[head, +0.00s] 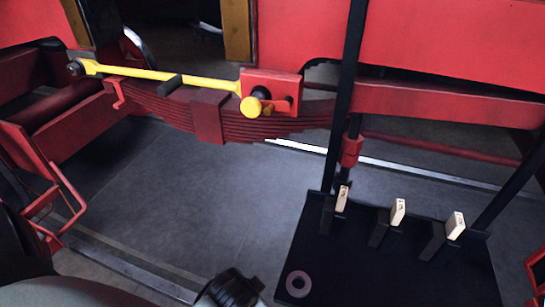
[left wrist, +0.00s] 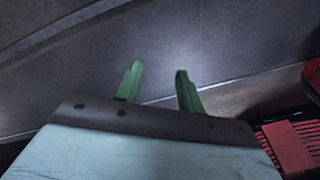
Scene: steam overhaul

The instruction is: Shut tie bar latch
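The yellow tie bar (head: 155,75) spans from a dark pivot bolt (head: 75,68) at the left to a red bracket (head: 285,83) at the right. A dark grip (head: 170,86) sticks out from the bar's middle. At the bar's right end are a round yellow knob (head: 251,107) and a small red latch piece (head: 277,105) against the bracket; I cannot tell how the latch is engaged. My left gripper (left wrist: 157,70) shows two green fingers apart with nothing between them, over the grey floor. Neither gripper's fingers show in the head view.
Grey floor (head: 200,190) is clear between.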

